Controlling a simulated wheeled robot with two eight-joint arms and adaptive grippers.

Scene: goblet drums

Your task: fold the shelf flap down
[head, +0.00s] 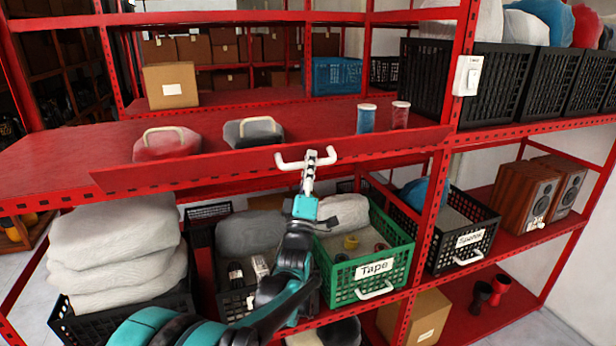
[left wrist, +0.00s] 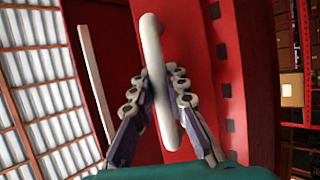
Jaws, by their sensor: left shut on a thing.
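The red shelf flap (head: 220,168) is a long panel along the front edge of the red shelf (head: 60,150) in the head view. It stands out at a slant; its exact angle is hard to tell. A white bar handle (head: 287,164) sits near its middle. My left gripper (head: 310,170) reaches up from below and is shut on this handle. In the left wrist view the white handle (left wrist: 153,60) runs between the two fingers (left wrist: 158,85), in front of the red panel (left wrist: 190,35). My right gripper is not in view.
On the shelf behind the flap are a red handled object (head: 165,147), a grey one (head: 253,134), two small jars (head: 366,118) and a cardboard box (head: 170,86). Below are a green Tape crate (head: 375,268) and folded grey cloths (head: 115,240). A red post (head: 440,175) stands right.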

